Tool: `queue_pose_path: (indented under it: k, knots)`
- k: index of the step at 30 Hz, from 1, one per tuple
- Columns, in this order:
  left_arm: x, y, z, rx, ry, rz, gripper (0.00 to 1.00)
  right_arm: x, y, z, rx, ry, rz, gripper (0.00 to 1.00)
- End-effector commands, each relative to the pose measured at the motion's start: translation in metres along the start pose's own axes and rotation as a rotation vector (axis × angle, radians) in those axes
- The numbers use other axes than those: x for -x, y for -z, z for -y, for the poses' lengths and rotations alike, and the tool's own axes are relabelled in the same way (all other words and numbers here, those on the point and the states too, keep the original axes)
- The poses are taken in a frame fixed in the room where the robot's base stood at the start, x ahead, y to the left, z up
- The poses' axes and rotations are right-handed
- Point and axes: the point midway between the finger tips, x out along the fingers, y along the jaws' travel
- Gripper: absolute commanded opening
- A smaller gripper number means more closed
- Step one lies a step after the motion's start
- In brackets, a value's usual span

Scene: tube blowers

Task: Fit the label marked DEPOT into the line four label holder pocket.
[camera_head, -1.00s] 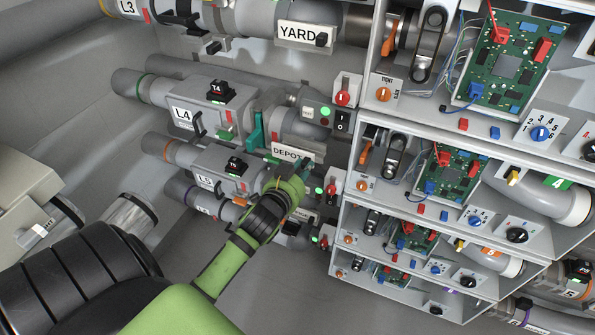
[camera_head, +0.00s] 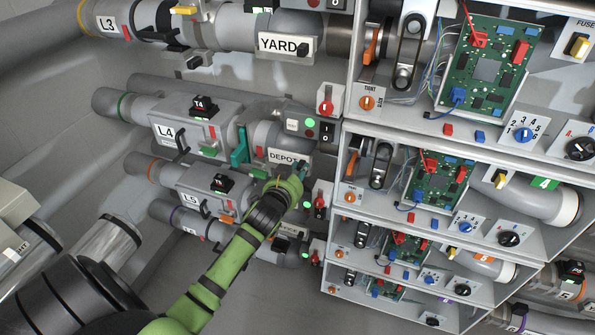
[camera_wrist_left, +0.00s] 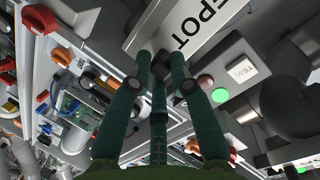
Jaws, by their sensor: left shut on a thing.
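The white label marked DEPOT (camera_head: 283,156) is at the line four pipe, right of the L4 plate (camera_head: 166,132). My left gripper (camera_head: 301,172) is at the label's right end, shut on it. In the left wrist view the fingertips (camera_wrist_left: 163,65) meet at a dark part by the label's lower edge, and the label (camera_wrist_left: 195,28) fills the top, partly cut off. The label lies along the pipe. The pocket is hidden behind it, so how deep it sits cannot be told. My right gripper is not in view.
A green lamp (camera_head: 310,123) glows beside a white button above the label. A rocker switch (camera_head: 327,131) is close to its right. A teal lever (camera_head: 240,146) stands to its left. The YARD label (camera_head: 288,45) is on line three. Shelves with circuit boards (camera_head: 487,68) fill the right.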

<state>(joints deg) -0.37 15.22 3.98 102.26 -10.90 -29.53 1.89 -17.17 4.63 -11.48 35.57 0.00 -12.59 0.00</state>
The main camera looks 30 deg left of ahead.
Motion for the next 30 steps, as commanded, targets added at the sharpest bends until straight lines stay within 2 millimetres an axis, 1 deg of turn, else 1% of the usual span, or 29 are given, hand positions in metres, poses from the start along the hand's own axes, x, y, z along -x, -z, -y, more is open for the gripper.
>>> queue_pose_path:
  k: [3,18,30]
  knots:
    - [-0.0009,-0.0034,-0.0014,0.000,0.001,0.000,0.00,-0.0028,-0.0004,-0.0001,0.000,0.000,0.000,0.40]
    - [-0.0009,-0.0042,-0.0018,0.000,0.000,0.000,0.00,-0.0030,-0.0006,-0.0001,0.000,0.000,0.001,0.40]
    - [-0.0022,-0.0089,-0.0038,0.000,0.000,0.001,0.00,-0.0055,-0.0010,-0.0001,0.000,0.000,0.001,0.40]
